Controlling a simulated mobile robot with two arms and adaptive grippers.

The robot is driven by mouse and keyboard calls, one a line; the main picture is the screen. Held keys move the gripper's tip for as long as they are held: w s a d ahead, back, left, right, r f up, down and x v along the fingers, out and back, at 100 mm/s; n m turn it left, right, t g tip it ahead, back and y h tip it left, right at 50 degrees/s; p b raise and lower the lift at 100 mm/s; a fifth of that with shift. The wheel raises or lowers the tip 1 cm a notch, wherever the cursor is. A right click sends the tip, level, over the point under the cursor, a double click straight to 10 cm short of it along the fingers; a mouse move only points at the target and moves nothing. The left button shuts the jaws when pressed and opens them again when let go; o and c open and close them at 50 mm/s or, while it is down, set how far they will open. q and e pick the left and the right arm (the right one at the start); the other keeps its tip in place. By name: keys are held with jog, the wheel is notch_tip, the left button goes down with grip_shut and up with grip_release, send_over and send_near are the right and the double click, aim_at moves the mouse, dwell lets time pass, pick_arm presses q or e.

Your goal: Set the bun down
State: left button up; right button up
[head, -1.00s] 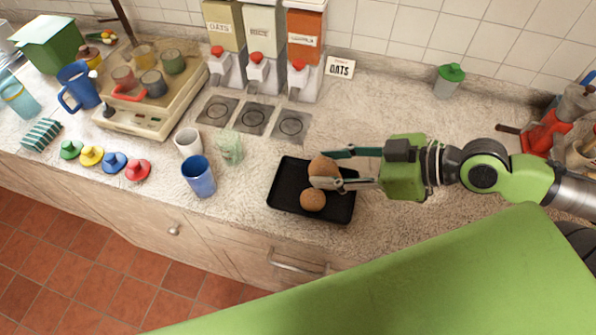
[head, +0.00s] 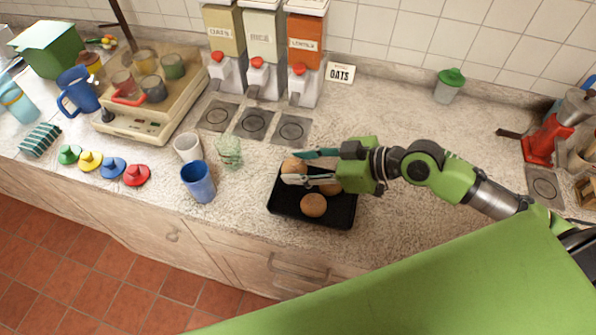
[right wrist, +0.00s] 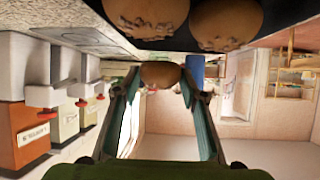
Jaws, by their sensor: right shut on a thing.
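My right gripper (head: 290,166) is shut on a round brown bun (head: 293,165) at the left back corner of the black tray (head: 284,204). In the right wrist view the held bun (right wrist: 160,74) sits between the fingertips. Two more buns are on the tray: one near its front edge (head: 313,205) and one (head: 331,188) partly hidden under the right gripper's fingers. Both of these buns show at the top of the right wrist view (right wrist: 226,22). I cannot tell whether the held bun touches the tray. My left gripper is not in view.
A blue cup (head: 198,182), a white cup (head: 187,148) and a greenish glass (head: 229,152) stand left of the tray. Dispensers (head: 262,50) stand at the back. A red appliance (head: 545,140) is at the far right. The counter right of the tray is clear.

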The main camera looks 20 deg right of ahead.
jog(key=shift+w+a+f, duration=0.1)
jog(key=shift+w+f, duration=0.1)
notch_tip(320, 180, down, 3)
jog(key=shift+w+a+p, duration=0.1)
jog(key=shift+p, duration=0.45)
jog(key=shift+f, duration=0.3)
jog(key=shift+f, duration=0.1)
jog(key=o, duration=0.7)
jog(key=shift+f, duration=0.1)
jog(key=shift+c, duration=0.2)
jog(key=o, duration=0.4)
jog(key=shift+o, duration=0.2)
jog(key=shift+r, duration=0.2)
